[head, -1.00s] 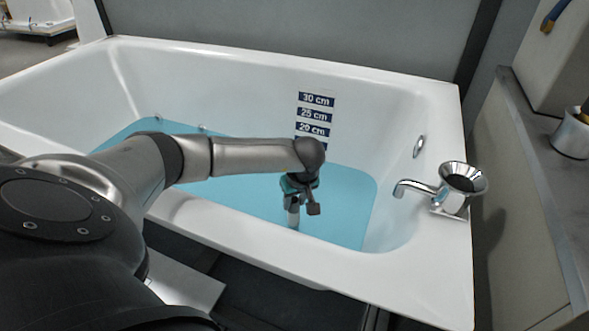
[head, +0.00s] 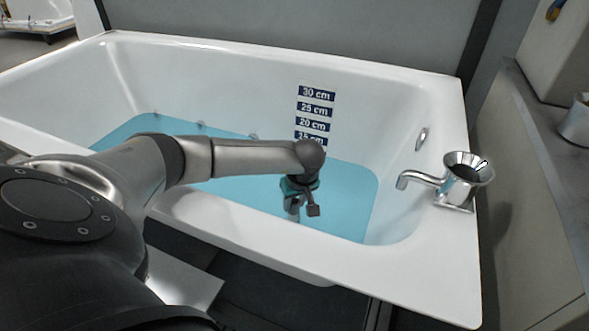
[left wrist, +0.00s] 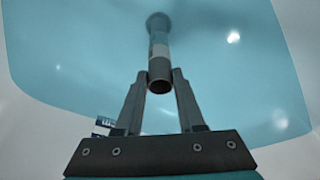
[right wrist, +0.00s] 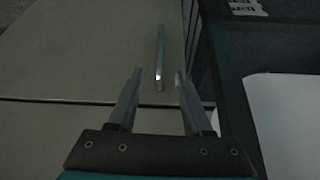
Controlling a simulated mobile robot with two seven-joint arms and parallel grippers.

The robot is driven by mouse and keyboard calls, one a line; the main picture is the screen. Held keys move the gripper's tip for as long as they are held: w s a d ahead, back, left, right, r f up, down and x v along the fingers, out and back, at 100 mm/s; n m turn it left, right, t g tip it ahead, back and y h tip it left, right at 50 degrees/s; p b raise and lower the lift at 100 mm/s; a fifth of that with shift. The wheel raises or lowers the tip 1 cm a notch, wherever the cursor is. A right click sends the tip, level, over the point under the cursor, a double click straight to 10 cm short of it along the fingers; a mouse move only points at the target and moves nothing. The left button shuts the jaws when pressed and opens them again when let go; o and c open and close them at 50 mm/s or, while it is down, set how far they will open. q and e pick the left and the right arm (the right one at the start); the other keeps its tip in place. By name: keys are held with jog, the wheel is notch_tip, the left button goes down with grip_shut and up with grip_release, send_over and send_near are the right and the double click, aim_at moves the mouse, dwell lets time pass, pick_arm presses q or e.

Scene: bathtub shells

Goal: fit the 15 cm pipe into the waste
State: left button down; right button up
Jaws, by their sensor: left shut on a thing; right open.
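My left gripper (head: 295,203) is shut on a grey pipe (left wrist: 160,77) and holds it upright in the blue water of the bathtub. In the head view the pipe (head: 294,209) shows only as a short piece below the gripper. In the left wrist view its open top end sits between the fingertips. Its far end meets a dim round fitting (left wrist: 158,20), seemingly the waste, under the water. I cannot tell whether the pipe is inside it or just above it. My right gripper (right wrist: 158,80) is open and empty, outside the head view.
The white bathtub (head: 400,265) has depth labels (head: 315,109) on its inner wall. A chrome tap with a funnel-shaped top (head: 464,175) stands on the right rim. A metal rod (right wrist: 161,45) lies on a tan surface beyond my right fingertips.

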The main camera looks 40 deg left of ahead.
pick_arm(q)
jog(key=shift+f+b, duration=0.3)
jog(key=shift+f, duration=0.2)
jog(key=shift+s+d+f+b, duration=0.2)
jog(key=shift+f+b, duration=0.25)
jog(key=shift+f, duration=0.1)
jog(key=shift+r+p, duration=0.75)
jog(key=shift+p, duration=0.15)
jog(key=shift+r, duration=0.4)
jog(key=shift+w, duration=0.1)
jog(key=shift+w+a+r, duration=0.15)
jog(key=shift+a, duration=0.15)
jog(key=shift+d+p, duration=0.1)
jog(key=shift+p, duration=0.35)
